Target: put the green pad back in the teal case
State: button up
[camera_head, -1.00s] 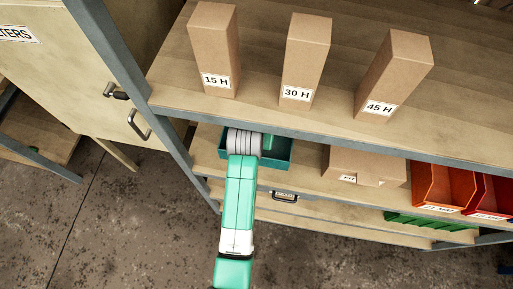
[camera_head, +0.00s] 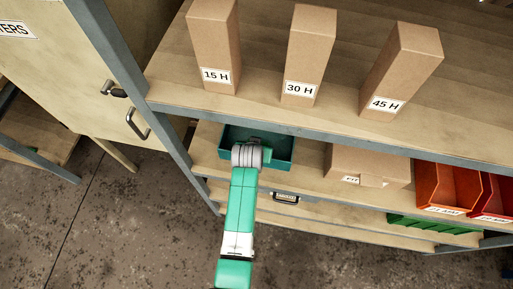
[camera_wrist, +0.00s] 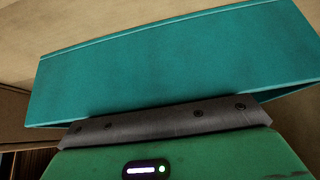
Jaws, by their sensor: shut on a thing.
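The teal case (camera_head: 282,158) is an open tray on the middle shelf, below the boxes. In the wrist view a broad teal face of the case (camera_wrist: 180,62) fills the upper part of the picture. My gripper (camera_head: 262,150) is over the case in the head view, near its front and middle. Its green body and grey bolted bar (camera_wrist: 165,125) show in the wrist view, close in front of the case's teal face. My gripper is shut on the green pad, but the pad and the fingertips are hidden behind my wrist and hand.
Three tall boxes, 15 H (camera_head: 214,45), 30 H (camera_head: 308,55) and 45 H (camera_head: 402,70), stand on the upper shelf (camera_head: 350,138), whose edge is close above the case. A cardboard box (camera_head: 368,167) and orange bin (camera_head: 443,190) stand to the right.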

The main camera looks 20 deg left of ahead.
jog(key=shift+f, duration=0.15)
jog(key=o, duration=0.9)
jog(key=shift+o, duration=0.2)
jog(key=p+v, duration=0.2)
jog(key=v, duration=1)
jog(key=shift+r+p, duration=0.25)
jog(key=shift+p, duration=0.15)
